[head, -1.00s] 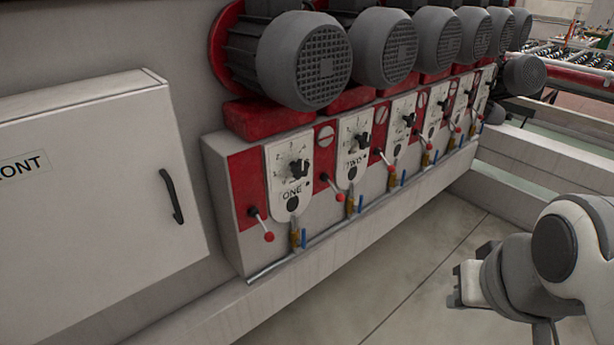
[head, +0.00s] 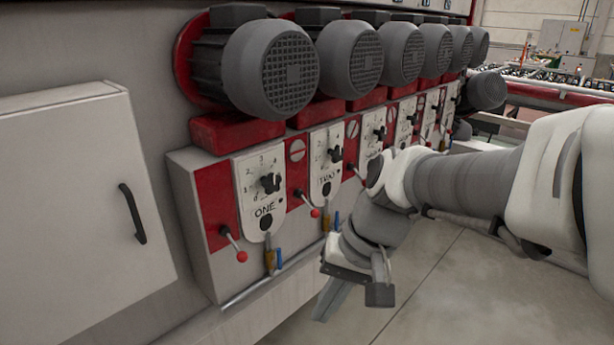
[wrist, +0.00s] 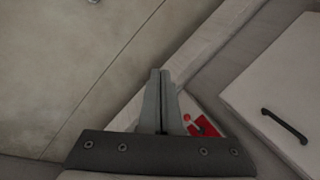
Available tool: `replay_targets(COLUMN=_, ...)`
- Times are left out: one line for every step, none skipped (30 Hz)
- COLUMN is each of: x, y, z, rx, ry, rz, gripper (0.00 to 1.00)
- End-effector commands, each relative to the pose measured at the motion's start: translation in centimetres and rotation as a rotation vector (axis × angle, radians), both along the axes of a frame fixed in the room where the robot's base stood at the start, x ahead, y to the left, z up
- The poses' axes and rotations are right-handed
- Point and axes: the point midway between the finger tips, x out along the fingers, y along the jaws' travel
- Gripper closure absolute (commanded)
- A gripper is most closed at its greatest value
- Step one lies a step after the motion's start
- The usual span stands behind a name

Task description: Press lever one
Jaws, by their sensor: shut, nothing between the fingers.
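Lever one (head: 233,245) has a black base and a red ball tip. It sits on the red panel left of the dial plate marked ONE (head: 262,196) and points down to the right. My gripper (head: 330,300) hangs low in front of the machine, to the right of lever one and apart from it, fingers pointing down. In the wrist view the shut, empty fingers (wrist: 160,75) lie over the floor and base ledge. A red panel piece with a dark lever-like part (wrist: 203,126) shows right of the fingers there; which lever it is I cannot tell.
A blue-handled valve (head: 273,260) stands just right of lever one. Another red-ball lever (head: 308,204) sits by plate TWO (head: 326,164). A white cabinet with a black handle (head: 132,213) is at left. Grey motors (head: 270,70) line the top. The floor (head: 450,290) is clear.

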Motion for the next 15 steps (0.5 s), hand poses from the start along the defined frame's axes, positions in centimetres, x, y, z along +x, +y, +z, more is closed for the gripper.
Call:
replay_targets(x=0.6, y=1.6, z=-2.1, rx=0.043, ry=0.059, rz=0.009, gripper=1.00)
replay_targets(x=0.8, y=2.6, z=-2.8, rx=0.071, ry=0.093, rz=0.014, gripper=1.00)
replay_targets(x=1.1, y=3.9, z=-3.6, rx=0.108, ry=0.134, rz=0.019, gripper=1.00)
replay_targets(x=1.3, y=4.9, z=-4.2, rx=0.137, ry=0.166, rz=0.022, gripper=1.00)
replay_targets(x=1.5, y=5.9, z=-4.8, rx=0.166, ry=0.199, rz=0.025, gripper=1.00)
replay_targets(x=1.8, y=7.2, z=-5.6, rx=0.206, ry=0.242, rz=0.029, gripper=1.00)
replay_targets(x=2.0, y=8.2, z=-6.2, rx=0.237, ry=0.275, rz=0.030, gripper=1.00)
replay_targets(x=2.2, y=9.1, z=-6.8, rx=0.267, ry=0.308, rz=0.033, gripper=1.00)
replay_targets(x=2.5, y=10.4, z=-7.5, rx=0.310, ry=0.352, rz=0.033, gripper=1.00)
replay_targets(x=2.7, y=11.4, z=-8.0, rx=0.343, ry=0.386, rz=0.035, gripper=1.00)
replay_targets(x=2.9, y=12.3, z=-8.5, rx=0.376, ry=0.418, rz=0.035, gripper=1.00)
replay_targets(x=3.2, y=13.5, z=-9.1, rx=0.421, ry=0.461, rz=0.035, gripper=1.00)
replay_targets(x=3.4, y=14.4, z=-9.6, rx=0.456, ry=0.496, rz=0.034, gripper=1.00)
replay_targets(x=3.6, y=15.3, z=-10.0, rx=0.491, ry=0.529, rz=0.033, gripper=1.00)
replay_targets(x=4.0, y=16.4, z=-10.5, rx=0.539, ry=0.572, rz=0.029, gripper=1.00)
